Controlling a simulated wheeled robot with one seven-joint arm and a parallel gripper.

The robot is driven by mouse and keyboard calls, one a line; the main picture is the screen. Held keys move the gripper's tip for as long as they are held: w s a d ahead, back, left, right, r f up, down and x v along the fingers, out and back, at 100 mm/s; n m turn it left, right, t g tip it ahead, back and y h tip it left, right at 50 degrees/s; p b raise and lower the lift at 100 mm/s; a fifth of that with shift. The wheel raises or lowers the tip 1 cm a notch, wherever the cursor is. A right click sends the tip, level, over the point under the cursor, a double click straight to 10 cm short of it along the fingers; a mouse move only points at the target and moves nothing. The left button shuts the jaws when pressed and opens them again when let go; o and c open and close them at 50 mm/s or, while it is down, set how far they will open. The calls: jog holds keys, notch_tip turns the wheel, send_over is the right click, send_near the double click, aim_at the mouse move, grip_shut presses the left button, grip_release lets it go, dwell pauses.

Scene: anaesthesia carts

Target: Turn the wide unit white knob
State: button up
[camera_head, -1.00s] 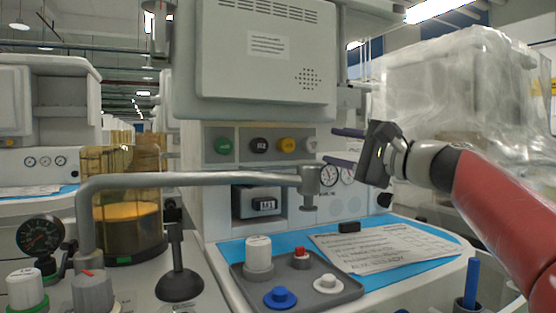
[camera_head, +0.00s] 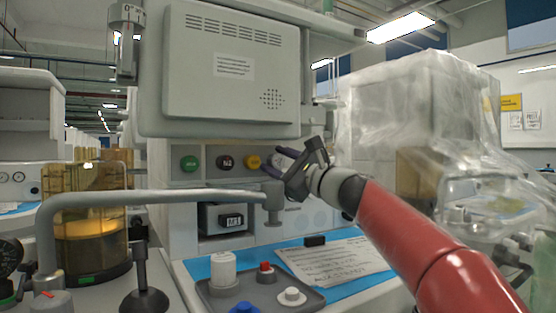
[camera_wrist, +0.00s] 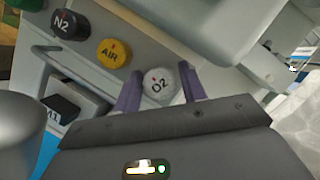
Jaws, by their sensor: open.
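The white knob marked O2 (camera_wrist: 158,85) is at the end of the knob row on the unit's front panel. In the wrist view it lies between the two purple fingers of my gripper (camera_wrist: 158,72), which are open, one on each side.
The yellow AIR knob (camera_wrist: 110,53) and black N2 knob (camera_wrist: 70,25) sit beside it; a green knob (camera_head: 190,163) is farther left. A grey pipe (camera_head: 170,197) crosses below the row. A grey tray (camera_head: 262,300) with several knobs lies on the worktop.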

jog(key=shift+c, duration=0.2)
jog(key=c, duration=0.7)
jog(key=shift+o, duration=0.3)
jog(key=shift+n, duration=0.5)
jog(key=n+g+p, duration=0.1)
jog(key=n, duration=0.2)
jog(key=shift+g, duration=0.4)
jog(key=n+g+p, duration=0.1)
jog(key=n, duration=0.3)
jog(key=shift+h+p, duration=0.3)
jog(key=shift+p, duration=0.1)
jog(key=n+g+h+p, duration=0.1)
jog(key=n+p, duration=0.1)
jog(key=n, duration=0.2)
jog(key=shift+h, duration=0.3)
jog(key=shift+f+n+g+h+p, duration=0.1)
jog(key=shift+n+g+h+p, duration=0.25)
jog(key=shift+n, duration=0.65)
jog(key=shift+f, duration=0.1)
